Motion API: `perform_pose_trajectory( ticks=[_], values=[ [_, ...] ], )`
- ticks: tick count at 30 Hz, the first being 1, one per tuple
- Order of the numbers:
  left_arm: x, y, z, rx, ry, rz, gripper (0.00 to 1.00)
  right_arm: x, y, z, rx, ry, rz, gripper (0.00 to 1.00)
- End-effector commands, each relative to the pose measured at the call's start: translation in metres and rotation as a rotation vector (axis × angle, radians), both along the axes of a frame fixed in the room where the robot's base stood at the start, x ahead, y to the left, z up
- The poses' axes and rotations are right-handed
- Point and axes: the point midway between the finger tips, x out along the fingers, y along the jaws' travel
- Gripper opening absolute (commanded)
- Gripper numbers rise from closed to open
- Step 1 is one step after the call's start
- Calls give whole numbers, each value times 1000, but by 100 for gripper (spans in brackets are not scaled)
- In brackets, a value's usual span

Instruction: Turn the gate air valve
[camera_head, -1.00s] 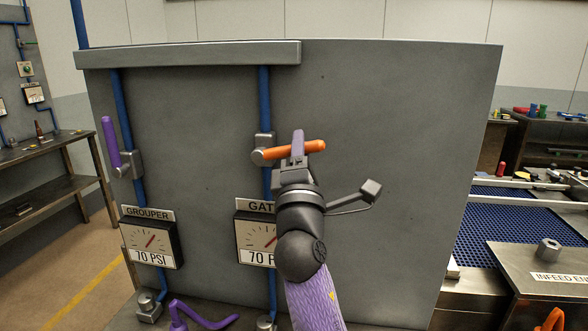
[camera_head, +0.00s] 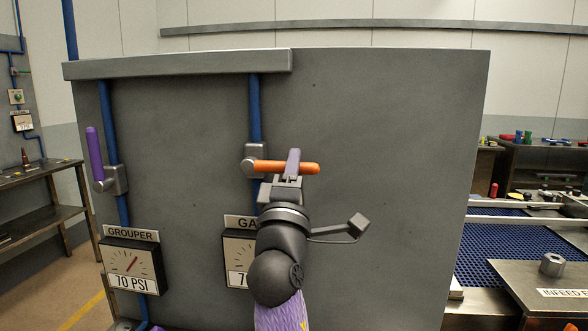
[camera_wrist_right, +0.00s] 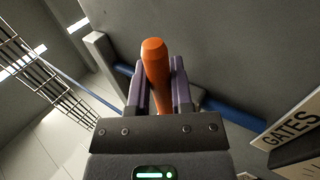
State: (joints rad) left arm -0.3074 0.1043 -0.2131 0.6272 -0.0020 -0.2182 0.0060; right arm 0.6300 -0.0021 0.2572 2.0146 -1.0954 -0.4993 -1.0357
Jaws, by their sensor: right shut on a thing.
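The gate air valve has an orange handle (camera_head: 270,167) that lies nearly horizontal, reaching right from a grey valve body (camera_head: 252,158) on a blue pipe. My right gripper (camera_head: 292,165) is shut on the handle along its length. In the right wrist view the orange handle (camera_wrist_right: 156,70) sits between the two purple fingers of my right gripper (camera_wrist_right: 158,85). The gate gauge (camera_head: 238,255) below the valve is partly hidden by my right arm.
The grouper valve with its upright purple handle (camera_head: 94,153) is to the left, above the grouper gauge (camera_head: 131,265) reading 70 PSI. A grey panel (camera_head: 390,150) backs both valves. A blue conveyor (camera_head: 500,240) lies to the right.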

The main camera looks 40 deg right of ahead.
Motion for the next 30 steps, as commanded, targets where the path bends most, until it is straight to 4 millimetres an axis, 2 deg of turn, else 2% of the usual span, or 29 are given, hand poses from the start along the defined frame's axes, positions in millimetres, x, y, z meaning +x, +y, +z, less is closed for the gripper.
perform_pose_trajectory(
  ticks=[1, 2, 6, 7, 16, 24, 30],
  values=[
    [0, 0, 0, 0, 1, 0, 59, 0, 0, -1, 2, 2, 0, 0],
    [0, 0, 0, 0, 1, 0, 59, 0, 0, -1, 2, 2, 0, 29],
    [0, 0, 0, 0, 1, 0, 59, 0, 0, -1, 2, 2, 0, 59],
    [0, 0, 0, 0, 1, 0, 59, 0, 0, -1, 2, 1, 0, 61],
    [-1, 1, -2, 1, 2, 0, 59, -2, 3, -4, 1, 2, 0, 61],
    [-4, 2, -19, 4, 12, -1, 59, -36, 44, -44, 4, 5, 2, 61],
    [-9, 9, -27, 15, 25, -2, 59, -51, 62, -57, 1, 3, 0, 61]
  ],
)
